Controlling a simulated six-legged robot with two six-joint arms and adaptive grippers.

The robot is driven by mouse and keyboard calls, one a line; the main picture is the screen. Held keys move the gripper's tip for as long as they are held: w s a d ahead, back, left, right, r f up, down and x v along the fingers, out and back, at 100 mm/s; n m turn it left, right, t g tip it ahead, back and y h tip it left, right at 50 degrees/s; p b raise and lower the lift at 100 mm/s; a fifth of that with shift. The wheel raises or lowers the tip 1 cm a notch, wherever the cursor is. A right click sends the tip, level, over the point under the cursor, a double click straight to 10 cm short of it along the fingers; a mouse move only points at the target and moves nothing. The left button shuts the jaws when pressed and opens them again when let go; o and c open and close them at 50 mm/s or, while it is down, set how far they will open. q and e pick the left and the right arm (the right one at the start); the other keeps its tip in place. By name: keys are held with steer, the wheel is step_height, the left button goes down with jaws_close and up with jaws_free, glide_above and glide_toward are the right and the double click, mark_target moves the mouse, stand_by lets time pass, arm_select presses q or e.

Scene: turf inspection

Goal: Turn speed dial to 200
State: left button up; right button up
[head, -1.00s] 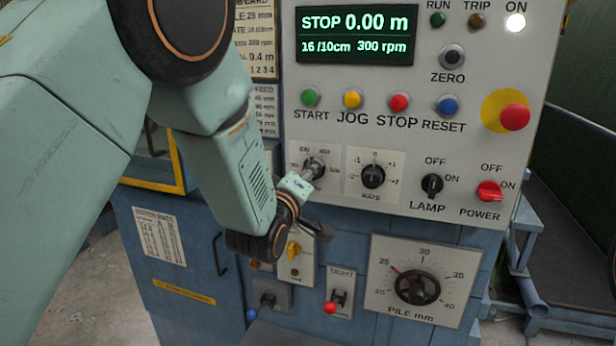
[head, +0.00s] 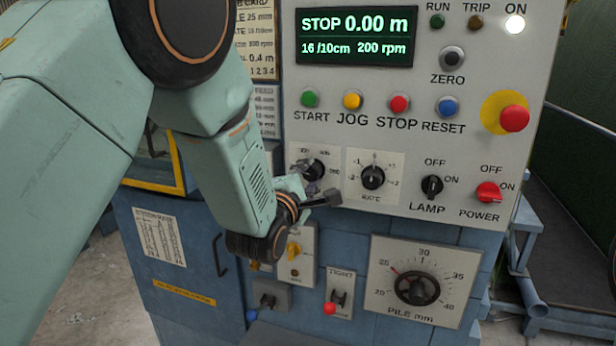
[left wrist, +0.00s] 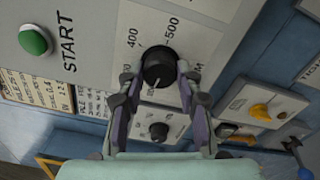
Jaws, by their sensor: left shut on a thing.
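The speed dial (head: 314,170) is a black knob on a white plate on the grey panel, partly hidden by my left gripper (head: 306,186). In the left wrist view the dial (left wrist: 159,66) sits between the fingers of my left gripper (left wrist: 158,84), which are shut on its sides. A pale pointer line shows on the knob, and 400 and 500 are printed beside it. The display (head: 356,36) reads STOP, 0.00 m, 16 /10cm and 200 rpm. My right gripper is in neither view.
The rate knob (head: 373,177) is close to the right of the dial. Lamp (head: 432,187) and power (head: 489,192) switches are farther right. Coloured buttons, including green start (head: 310,98), line the panel above. A yellow switch (head: 294,250) and the pile dial (head: 416,287) are below.

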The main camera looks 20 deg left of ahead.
arm_select(q)
steer(key=shift+n, duration=0.8)
steer(key=o, duration=1.1)
steer(key=shift+o, duration=0.2)
steer(key=s, duration=1.2)
steer(key=shift+a, duration=0.25)
